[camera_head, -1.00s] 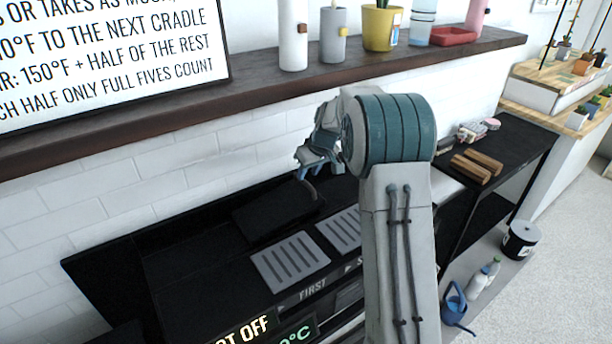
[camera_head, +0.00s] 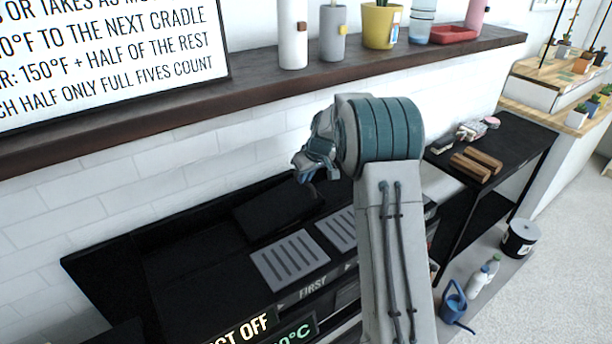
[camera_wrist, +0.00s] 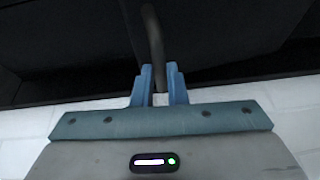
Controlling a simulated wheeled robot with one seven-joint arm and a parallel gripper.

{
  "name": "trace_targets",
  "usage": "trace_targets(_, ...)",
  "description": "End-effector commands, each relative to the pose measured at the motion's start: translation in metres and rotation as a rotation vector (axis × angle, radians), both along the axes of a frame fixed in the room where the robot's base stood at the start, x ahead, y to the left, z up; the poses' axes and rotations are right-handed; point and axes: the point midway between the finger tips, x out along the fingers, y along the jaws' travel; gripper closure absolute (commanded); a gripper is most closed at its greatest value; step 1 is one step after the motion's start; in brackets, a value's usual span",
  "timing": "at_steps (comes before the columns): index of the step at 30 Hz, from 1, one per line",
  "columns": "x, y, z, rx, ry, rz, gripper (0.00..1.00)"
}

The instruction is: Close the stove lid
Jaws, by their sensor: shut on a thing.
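The black stove (camera_head: 185,290) stands against the white tiled wall, with grey slotted plates (camera_head: 291,261) on its top. A dark lid-like panel (camera_head: 278,212) sits tilted behind the plates. My gripper (camera_head: 305,176) is at the panel's upper right, partly hidden by my arm. In the wrist view my gripper's blue fingers (camera_wrist: 159,88) are shut on a dark curved handle (camera_wrist: 154,40), which runs up to the dark panel (camera_wrist: 215,32). How far the panel is tilted is hard to tell, because black lies on black.
A brown wooden shelf (camera_head: 270,84) with pots and a sign runs along the wall above the stove. A black side table (camera_head: 513,140) with wooden blocks (camera_head: 476,164) stands to the right. A blue watering can (camera_head: 454,304) and bottles stand below it.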

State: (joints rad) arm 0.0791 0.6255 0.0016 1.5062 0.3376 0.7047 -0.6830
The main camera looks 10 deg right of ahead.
Motion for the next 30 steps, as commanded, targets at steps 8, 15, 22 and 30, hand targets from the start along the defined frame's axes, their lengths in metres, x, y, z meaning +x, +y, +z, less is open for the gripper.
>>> trace_targets(8,0.005,-0.013,-0.031,-0.002,-0.002,-0.002,1.00)
trace_targets(15,0.006,-0.018,-0.034,-0.003,-0.002,-0.006,1.00)
trace_targets(22,0.006,-0.020,-0.035,-0.005,0.000,-0.009,0.66)
trace_targets(30,0.006,-0.013,-0.034,-0.002,-0.001,0.000,0.66)
